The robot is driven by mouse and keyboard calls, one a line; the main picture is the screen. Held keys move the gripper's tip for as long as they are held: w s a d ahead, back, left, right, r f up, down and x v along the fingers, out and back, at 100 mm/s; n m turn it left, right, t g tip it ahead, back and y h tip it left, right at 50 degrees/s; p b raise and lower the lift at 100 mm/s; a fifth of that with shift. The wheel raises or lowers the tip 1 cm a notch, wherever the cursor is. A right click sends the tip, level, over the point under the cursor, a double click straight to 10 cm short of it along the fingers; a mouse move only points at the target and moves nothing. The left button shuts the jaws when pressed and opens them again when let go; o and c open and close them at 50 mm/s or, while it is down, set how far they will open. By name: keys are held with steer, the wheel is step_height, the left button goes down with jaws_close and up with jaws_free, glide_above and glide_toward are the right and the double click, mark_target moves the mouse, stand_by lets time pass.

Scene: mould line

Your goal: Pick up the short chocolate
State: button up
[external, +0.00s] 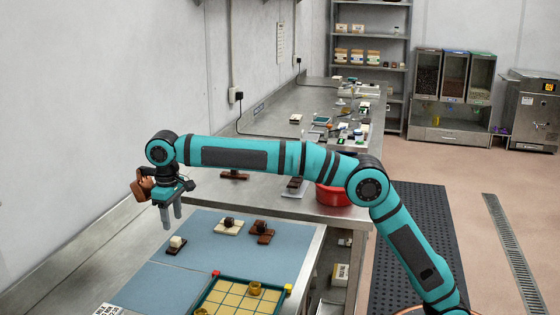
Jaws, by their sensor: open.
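Three small pieces sit on the blue-grey mat (205,262). A cream block on a dark brown base (176,243) is at the left. A dark block on a cream base (229,226) is in the middle, and a dark brown block on a brown base (262,231) is at the right. I cannot tell for sure which one is the short chocolate. My gripper (171,217) points down, open and empty, above the mat's far left part. Its fingertips are apart from the pieces, with the cream block nearest in the picture.
A tray with a yellow grid (232,300) holds gold cups (254,288) at the front. A red cube (215,273) and a yellow cube (288,289) sit at its corners. Behind the mat are a red bowl (333,196) and a dark piece (234,175). The wall borders the left.

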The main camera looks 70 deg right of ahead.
mark_target(175, 238)
steer(key=shift+s+a+f, duration=0.1)
steer(key=shift+f, duration=3.5)
steer(key=shift+c, duration=0.2)
steer(key=c, duration=1)
